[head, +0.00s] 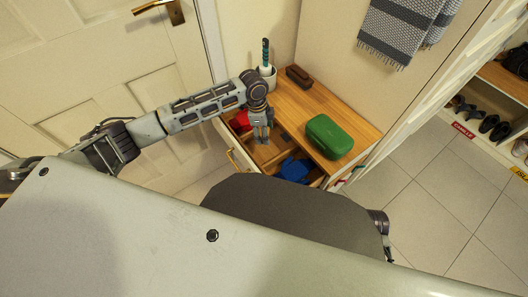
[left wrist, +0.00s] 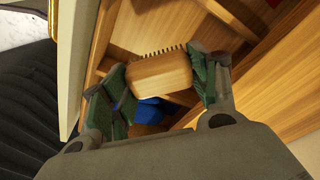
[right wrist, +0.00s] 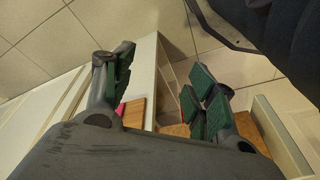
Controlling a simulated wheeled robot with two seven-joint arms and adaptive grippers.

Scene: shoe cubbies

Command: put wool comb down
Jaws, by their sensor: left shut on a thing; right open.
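The wool comb (left wrist: 160,74), a pale wooden block with a row of dark teeth along its upper edge, is between the green-padded fingers of my left gripper (left wrist: 158,80) in the left wrist view. My left gripper (head: 262,138) is shut on it and points down into the open drawer (head: 230,148) in the head view. I cannot make the comb out clearly there, and cannot tell whether it touches the drawer floor. My right gripper (right wrist: 158,88) is open and empty in the right wrist view; the head view does not show its fingers.
A blue item (head: 294,169) and a red item (head: 241,120) lie in the drawer. On the wooden cabinet top (head: 296,106) are a green case (head: 329,137), a brown brush (head: 299,76) and a cup (head: 267,76) holding a handled tool. A shoe rack (head: 490,115) stands far right.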

